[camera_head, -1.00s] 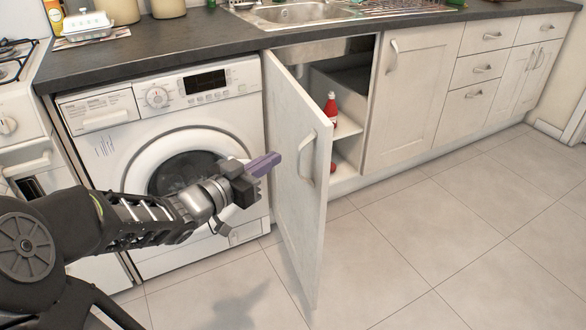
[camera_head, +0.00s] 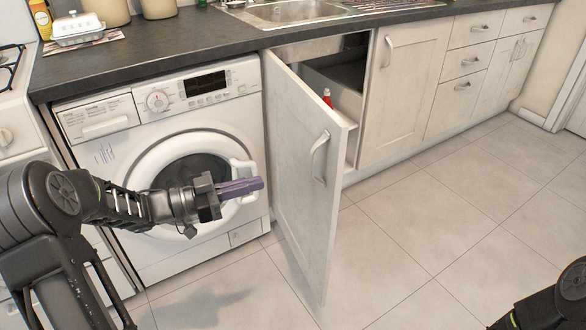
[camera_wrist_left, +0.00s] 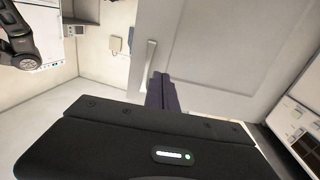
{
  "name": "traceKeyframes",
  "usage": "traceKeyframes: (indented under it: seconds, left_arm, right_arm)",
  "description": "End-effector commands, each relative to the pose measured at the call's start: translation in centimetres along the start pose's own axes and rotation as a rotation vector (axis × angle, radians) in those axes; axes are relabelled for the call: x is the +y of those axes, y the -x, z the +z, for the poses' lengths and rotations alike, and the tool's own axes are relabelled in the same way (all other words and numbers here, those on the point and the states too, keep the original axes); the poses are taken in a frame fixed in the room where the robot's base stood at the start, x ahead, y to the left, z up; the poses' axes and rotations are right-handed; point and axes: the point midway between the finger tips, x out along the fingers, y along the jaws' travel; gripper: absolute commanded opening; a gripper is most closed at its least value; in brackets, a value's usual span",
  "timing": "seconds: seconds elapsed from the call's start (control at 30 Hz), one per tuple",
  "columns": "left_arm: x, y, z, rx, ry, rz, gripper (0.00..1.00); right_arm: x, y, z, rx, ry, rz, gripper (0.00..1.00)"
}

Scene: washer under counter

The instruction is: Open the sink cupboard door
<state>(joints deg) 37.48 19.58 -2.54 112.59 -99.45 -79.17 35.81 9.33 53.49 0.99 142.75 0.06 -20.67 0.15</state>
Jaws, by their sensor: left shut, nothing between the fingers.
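The sink cupboard door (camera_head: 300,165) is a white panel hinged beside the washer. It stands partly open and juts out into the room, its bow handle (camera_head: 319,157) on the outer face near the free edge. My left gripper (camera_head: 258,184) has its purple fingers shut and empty. It is left of the door, on the outer-face side, in front of the washer, with a visible gap to the handle. In the left wrist view the purple fingers (camera_wrist_left: 162,92) overlap a white panel (camera_wrist_left: 230,50) with a handle (camera_wrist_left: 150,62); contact cannot be told. My right gripper is not visible.
The washer (camera_head: 140,115) stands left of the cupboard under the dark counter (camera_head: 200,50). A red bottle (camera_head: 327,97) shows inside the cupboard. Closed cupboards and drawers (camera_head: 465,62) line the right. The tiled floor (camera_head: 430,210) is clear.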

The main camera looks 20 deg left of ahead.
Motion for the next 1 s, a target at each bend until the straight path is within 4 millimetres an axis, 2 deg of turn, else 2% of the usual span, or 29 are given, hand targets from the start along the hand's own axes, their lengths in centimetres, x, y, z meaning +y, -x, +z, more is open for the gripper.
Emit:
traceKeyframes:
  seconds: [0.27, 0.47, 0.67, 1.0]
  left_arm:
    - [-0.1, -0.1, 0.1, -0.002, 0.0, -0.004, 0.0]
    - [-0.1, -1.6, 0.2, -0.001, 0.0, -0.003, 0.0]
    - [-0.1, -4.9, 0.3, -0.001, 0.0, -0.002, 0.0]
    - [-0.1, -11.5, 0.4, -0.002, -0.001, -0.003, 0.0]
  right_arm:
    - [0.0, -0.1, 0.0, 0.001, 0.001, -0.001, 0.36]
    - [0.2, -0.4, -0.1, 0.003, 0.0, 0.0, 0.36]
    - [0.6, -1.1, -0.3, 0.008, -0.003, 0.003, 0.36]
    - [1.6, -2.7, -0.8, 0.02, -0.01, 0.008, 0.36]
